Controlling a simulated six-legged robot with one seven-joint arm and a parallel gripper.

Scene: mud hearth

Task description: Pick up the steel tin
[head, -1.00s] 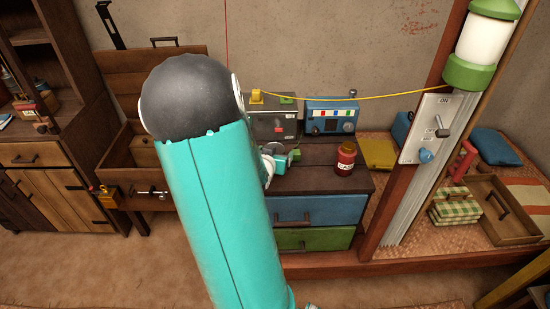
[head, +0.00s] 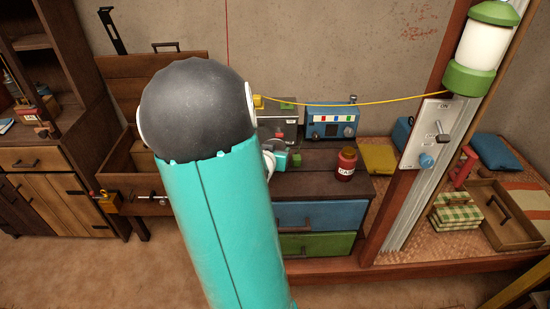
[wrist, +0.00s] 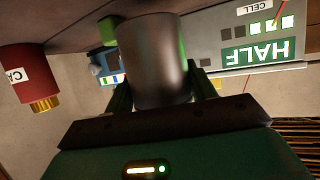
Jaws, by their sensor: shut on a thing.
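The steel tin (wrist: 155,62) is a plain grey metal cylinder in the middle of the wrist view. My gripper (wrist: 160,92) is shut on it, with a dark finger on each side. In the head view my arm covers the tin, and only a teal and grey part of my wrist shows beside the arm, over the left of the dark cabinet top (head: 325,180). I cannot tell whether the tin touches the cabinet top.
A red jar (head: 346,164) stands to the right on the cabinet top and also shows in the wrist view (wrist: 27,72). A grey metal box (head: 283,128) and a blue box with dials (head: 331,120) stand behind. A yellow cord (head: 380,98) runs to the right post.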

